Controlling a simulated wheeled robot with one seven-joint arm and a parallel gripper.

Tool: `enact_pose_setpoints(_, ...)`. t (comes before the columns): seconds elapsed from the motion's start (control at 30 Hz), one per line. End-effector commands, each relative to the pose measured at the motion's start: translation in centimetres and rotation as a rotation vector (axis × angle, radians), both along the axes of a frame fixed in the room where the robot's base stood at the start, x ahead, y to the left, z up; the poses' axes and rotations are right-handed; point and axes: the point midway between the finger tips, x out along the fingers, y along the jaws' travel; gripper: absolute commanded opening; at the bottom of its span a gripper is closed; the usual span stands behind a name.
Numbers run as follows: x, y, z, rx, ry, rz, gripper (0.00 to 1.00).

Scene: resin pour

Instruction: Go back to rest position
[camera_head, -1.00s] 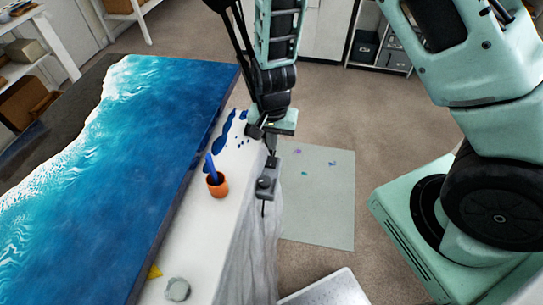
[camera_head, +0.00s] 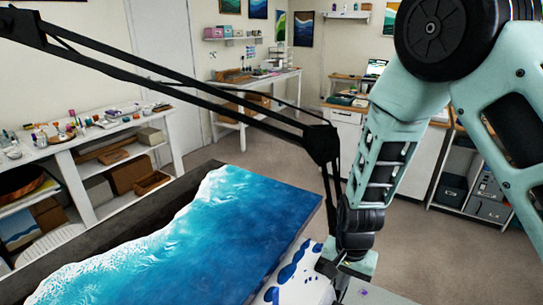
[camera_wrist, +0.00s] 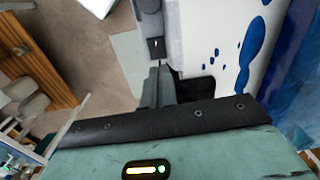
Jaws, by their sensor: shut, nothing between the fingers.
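My gripper (camera_wrist: 158,68) shows in the wrist view with its two dark fingers together and nothing held. It is over the edge of the white tabletop (camera_wrist: 192,40), with the floor to the left. A grey and black fitting (camera_wrist: 155,35) lies just beyond the fingertips; I cannot tell whether they touch. In the head view my arm comes down at the right, and my gripper is low near the picture's bottom edge, its fingertips hard to make out.
The blue-and-white resin panel (camera_head: 235,215) lies left of my arm, with blue spills (camera_head: 290,272) beside it. A black jointed lamp arm (camera_head: 200,90) crosses close to my arm. Shelves (camera_head: 120,160) stand left, and a grey cabinet (camera_head: 480,190) right. Brown floor (camera_head: 410,228) is open behind.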

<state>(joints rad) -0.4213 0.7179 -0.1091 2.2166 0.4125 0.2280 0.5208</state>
Motion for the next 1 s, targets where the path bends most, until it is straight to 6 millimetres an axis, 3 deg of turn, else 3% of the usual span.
enact_pose_setpoints(0.17,-3.0,3.9,4.5,0.086,0.002,0.229,0.0)
enact_pose_setpoints(0.3,-7.2,6.4,8.9,0.137,-0.006,0.507,0.0)
enact_pose_setpoints(0.5,-13.8,7.2,13.5,0.13,-0.034,0.906,0.0)
enact_pose_setpoints(0.7,-18.2,6.1,15.4,0.065,-0.049,1.176,0.0)
enact_pose_setpoints(1.0,-19.5,5.5,15.9,0.036,-0.05,1.259,0.0)
